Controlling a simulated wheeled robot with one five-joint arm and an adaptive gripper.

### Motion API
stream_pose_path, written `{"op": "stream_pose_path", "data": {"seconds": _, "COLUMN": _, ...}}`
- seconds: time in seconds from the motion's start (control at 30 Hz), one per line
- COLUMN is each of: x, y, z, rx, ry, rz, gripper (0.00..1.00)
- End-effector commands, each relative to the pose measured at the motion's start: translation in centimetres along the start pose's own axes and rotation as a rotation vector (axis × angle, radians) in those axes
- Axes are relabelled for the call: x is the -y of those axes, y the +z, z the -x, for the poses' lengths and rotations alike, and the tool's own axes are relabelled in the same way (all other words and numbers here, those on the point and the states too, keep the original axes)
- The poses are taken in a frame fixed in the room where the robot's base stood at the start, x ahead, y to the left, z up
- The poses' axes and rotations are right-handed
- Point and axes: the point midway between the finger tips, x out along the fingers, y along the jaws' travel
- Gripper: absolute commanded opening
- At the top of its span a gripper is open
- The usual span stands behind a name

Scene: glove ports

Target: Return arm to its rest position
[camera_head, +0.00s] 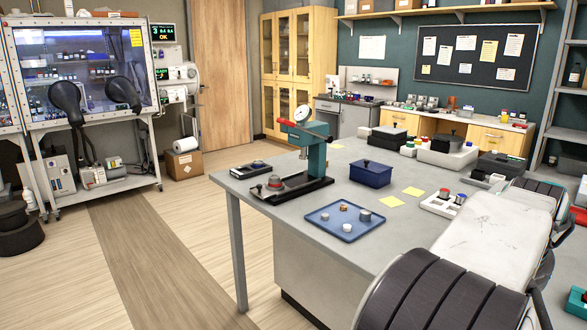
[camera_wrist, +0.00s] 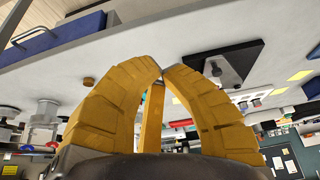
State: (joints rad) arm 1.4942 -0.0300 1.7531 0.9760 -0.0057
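My gripper (camera_wrist: 163,72) shows in the wrist view as curved yellow fingers. Their tips come together near the middle of the picture, and I see nothing held between them. It is shut and empty, and its tips touch nothing that I can see. In the head view my gripper is not seen. Large white and black rounded parts, which look like my own arm, fill the lower right of that view over the near side of the grey table (camera_head: 330,225).
The table holds a blue tray (camera_head: 345,232) with small parts, a green press (camera_head: 305,140), a dark blue box (camera_head: 371,173) and a white holder (camera_head: 437,208). A glove box (camera_head: 85,75) with black gloves stands at left. The wooden floor (camera_head: 180,240) between is clear.

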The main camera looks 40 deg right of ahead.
Motion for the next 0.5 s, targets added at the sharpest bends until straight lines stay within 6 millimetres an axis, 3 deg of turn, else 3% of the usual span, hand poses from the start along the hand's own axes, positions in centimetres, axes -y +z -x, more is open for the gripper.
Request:
{"op": "stream_pose_path", "data": {"seconds": 0.2, "x": 4.9, "y": 8.4, "z": -1.1, "rx": 0.124, "ry": -0.056, "rz": 0.140, "gripper": 0.00}}
{"op": "stream_pose_path", "data": {"seconds": 0.4, "x": 10.4, "y": 17.0, "z": 0.4, "rx": 0.205, "ry": -0.139, "rz": 0.391, "gripper": 0.00}}
{"op": "stream_pose_path", "data": {"seconds": 0.5, "x": 12.1, "y": 20.9, "z": 1.6, "rx": 0.230, "ry": -0.178, "rz": 0.525, "gripper": 0.00}}
